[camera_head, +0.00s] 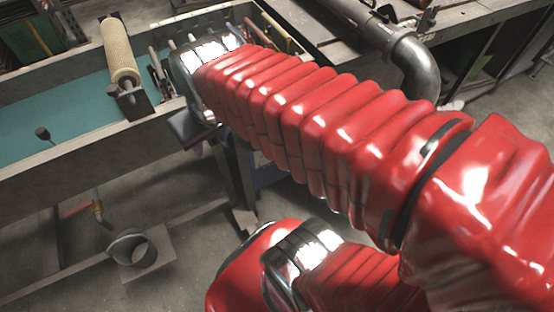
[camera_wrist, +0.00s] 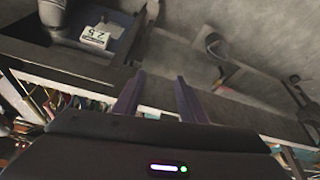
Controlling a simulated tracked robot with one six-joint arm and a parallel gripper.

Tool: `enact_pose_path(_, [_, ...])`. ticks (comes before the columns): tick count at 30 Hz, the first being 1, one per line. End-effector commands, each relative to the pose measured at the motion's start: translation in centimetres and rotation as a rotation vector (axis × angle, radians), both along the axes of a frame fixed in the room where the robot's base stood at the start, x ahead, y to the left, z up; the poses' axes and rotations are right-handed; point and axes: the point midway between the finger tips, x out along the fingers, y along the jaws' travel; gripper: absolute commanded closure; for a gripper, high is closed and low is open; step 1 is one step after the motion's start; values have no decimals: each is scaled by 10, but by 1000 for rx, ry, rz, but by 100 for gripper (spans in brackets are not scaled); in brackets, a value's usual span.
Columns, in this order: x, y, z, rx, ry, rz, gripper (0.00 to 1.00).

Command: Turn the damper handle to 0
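I cannot clearly make out a damper handle or a 0 mark in either view. In the wrist view, my gripper (camera_wrist: 157,90) shows two dark purple fingers set apart, with nothing between them. They point over the edge of a dark beam. A small pale box with dark digits (camera_wrist: 95,36) sits in a dark recess at upper left; the digits are too small to read surely. In the head view, my red sleeved arm reaches to the trough's near right corner, and the gripper's fingers cannot be made out there.
A trough with a teal bottom (camera_head: 60,118) holds a mesh roller (camera_head: 120,50). Below it are a red-handled brass valve (camera_head: 97,208) and an open round pipe end (camera_head: 128,248) on a floor plate. A metal pipe elbow (camera_head: 415,65) stands at upper right.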

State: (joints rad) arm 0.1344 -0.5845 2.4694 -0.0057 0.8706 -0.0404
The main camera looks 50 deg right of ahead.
Motion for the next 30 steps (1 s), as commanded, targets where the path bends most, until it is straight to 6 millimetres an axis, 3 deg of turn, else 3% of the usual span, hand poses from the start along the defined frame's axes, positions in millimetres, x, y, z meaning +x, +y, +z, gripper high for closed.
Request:
enact_pose_path(6, [13,-39,-36,-2,111,-98,62])
enact_pose_path(18, [20,-113,-107,14,279,-247,62])
enact_pose_path(30, [39,-199,-182,-17,306,-313,62])
